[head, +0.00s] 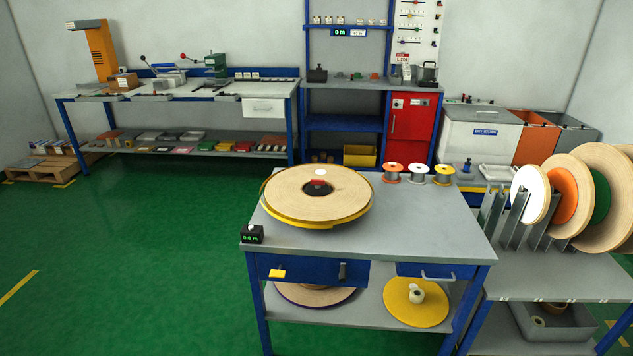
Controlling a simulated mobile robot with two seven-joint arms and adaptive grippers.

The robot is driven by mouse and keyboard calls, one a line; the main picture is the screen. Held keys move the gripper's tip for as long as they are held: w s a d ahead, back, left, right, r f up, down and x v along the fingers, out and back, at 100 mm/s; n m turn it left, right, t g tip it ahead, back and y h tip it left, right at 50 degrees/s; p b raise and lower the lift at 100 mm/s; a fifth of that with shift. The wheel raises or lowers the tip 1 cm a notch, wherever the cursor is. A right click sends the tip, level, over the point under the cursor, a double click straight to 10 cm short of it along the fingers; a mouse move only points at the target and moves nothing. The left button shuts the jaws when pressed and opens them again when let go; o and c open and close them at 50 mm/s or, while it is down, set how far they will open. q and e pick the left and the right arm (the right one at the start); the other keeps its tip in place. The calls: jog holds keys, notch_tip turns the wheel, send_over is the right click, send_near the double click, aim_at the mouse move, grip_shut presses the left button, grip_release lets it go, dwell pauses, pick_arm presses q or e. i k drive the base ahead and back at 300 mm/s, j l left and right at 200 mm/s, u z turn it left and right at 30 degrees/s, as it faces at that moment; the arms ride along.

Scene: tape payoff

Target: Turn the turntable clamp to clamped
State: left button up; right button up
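The turntable stands on the grey-topped bench (415,225) in the middle of the head view. A large tan tape reel (345,187) lies flat on it, with a yellow rim (300,221) showing underneath. At the reel's centre is a black hub with a red part (317,184), and a pale round knob (320,172) shows just above it. This looks like the turntable clamp; I cannot tell its setting from here. Neither of my grippers is in view.
A small black counter (252,234) with green digits sits at the bench's front left corner. A rack of upright reels (575,195) is at right. The green floor (130,260) at left is clear.

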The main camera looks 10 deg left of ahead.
aim_at(318, 183)
jog(key=i+j+z, duration=0.25)
jog(key=j, duration=0.4)
jog(key=i+j+z, duration=0.1)
jog(key=i+j, duration=0.15)
jog(key=i+j+z, duration=0.1)
jog(key=j, duration=0.4)
jog(key=i, duration=0.05)
